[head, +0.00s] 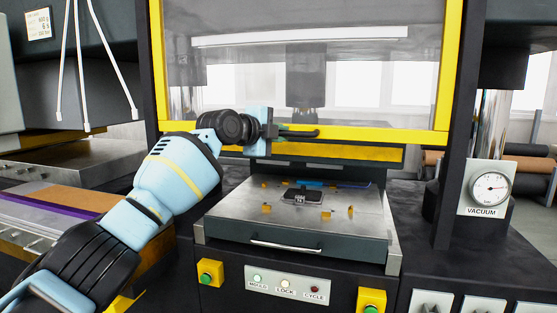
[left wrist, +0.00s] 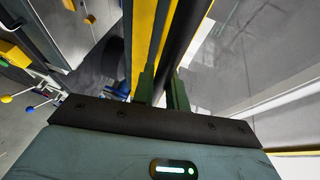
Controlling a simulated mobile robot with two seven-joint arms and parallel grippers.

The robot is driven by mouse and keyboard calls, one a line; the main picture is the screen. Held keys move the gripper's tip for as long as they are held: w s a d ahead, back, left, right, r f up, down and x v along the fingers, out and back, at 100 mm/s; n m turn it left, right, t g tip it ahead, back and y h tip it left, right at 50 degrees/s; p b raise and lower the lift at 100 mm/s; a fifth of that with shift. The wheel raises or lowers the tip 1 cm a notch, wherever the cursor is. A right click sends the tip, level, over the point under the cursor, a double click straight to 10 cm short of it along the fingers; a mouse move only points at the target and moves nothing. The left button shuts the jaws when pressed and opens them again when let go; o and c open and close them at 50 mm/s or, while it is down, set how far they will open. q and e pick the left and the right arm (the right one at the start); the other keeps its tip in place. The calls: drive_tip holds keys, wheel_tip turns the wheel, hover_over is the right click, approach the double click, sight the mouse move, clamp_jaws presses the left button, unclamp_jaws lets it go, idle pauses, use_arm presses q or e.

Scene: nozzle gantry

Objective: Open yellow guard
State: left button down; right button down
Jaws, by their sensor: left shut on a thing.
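The yellow guard (head: 370,135) is a yellow frame around a clear pane, in front of the press. Its lower bar is above the metal tray (head: 225,215), with a gap between them. A dark handle (head: 308,133) runs along that bar. My left gripper (head: 284,131) reaches in from the left and is shut on the handle. In the left wrist view the green fingers (left wrist: 163,88) close around the dark handle (left wrist: 189,30), beside the yellow frame (left wrist: 141,40). My right gripper is in no view.
A drawer front with a silver handle (head: 287,246) is below the guard. Under it is a panel with indicator lamps (head: 286,283), with green buttons on yellow boxes at both sides. A vacuum gauge (head: 488,188) stands right; a stacked-sheet bench (head: 55,200) is left.

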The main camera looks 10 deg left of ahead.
use_arm(q)
wheel_tip(320, 180, up, 4)
drive_tip(key=shift+r, duration=1)
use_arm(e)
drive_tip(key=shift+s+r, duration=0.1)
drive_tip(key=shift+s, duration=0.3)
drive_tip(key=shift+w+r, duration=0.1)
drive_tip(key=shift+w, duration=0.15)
use_arm(q)
drive_tip(key=c, duration=1.4)
unclamp_jaws()
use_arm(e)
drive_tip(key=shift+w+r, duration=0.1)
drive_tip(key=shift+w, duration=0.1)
use_arm(q)
drive_tip(key=shift+s+a, duration=0.1)
